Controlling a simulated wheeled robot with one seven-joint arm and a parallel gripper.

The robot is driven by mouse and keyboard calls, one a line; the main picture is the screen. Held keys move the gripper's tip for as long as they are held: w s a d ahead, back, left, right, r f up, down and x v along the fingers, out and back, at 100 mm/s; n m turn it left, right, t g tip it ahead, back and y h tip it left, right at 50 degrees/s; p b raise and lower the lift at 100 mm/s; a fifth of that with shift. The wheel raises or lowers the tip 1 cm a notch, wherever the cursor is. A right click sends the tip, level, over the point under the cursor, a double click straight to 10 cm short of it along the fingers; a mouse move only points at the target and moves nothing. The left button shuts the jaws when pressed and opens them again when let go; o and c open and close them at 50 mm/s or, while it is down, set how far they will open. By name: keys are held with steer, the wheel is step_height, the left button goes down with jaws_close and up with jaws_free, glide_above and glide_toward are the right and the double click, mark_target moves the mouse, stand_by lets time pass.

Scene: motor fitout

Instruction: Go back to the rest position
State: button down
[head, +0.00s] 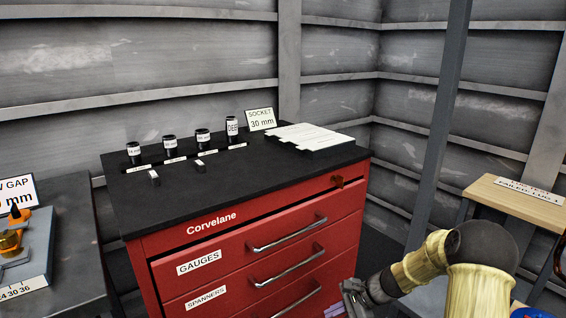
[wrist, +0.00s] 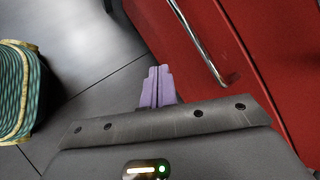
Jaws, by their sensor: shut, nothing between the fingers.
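My gripper (head: 352,296) is low at the right front of the red tool cabinet (head: 240,255), near its lower drawers in the head view. In the wrist view my gripper's purple fingers (wrist: 157,86) are together and empty. A drawer handle (wrist: 205,45) of the cabinet lies just beyond and to the right of the fingers there. The drawers labelled GAUGES (head: 198,262) and SPANNERS (head: 205,297) look shut or nearly so; I cannot tell exactly.
Several dark sockets (head: 170,145) and a white tray-like block (head: 310,137) sit on the cabinet top. A sign reading 30 mm (head: 261,119) stands behind. A grey bench (head: 80,225) is at left, a wooden table (head: 500,196) at right. A green patterned thing (wrist: 14,90) is at the wrist view's left.

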steer(key=s+d+r+n+h, duration=0.1)
steer(key=s+r+n+h, duration=0.45)
steer(key=s, duration=0.55)
steer(key=s+r+n+h, duration=0.3)
steer(key=s+r+n, duration=0.3)
steer(key=s+n, duration=0.3)
step_height(320, 180, up, 34)
steer(key=s+p, duration=0.1)
steer(key=p, duration=3.2)
steer(key=shift+s+f+m+p, duration=0.2)
steer(key=shift+m+p, duration=0.15)
steer(key=shift+p, duration=0.05)
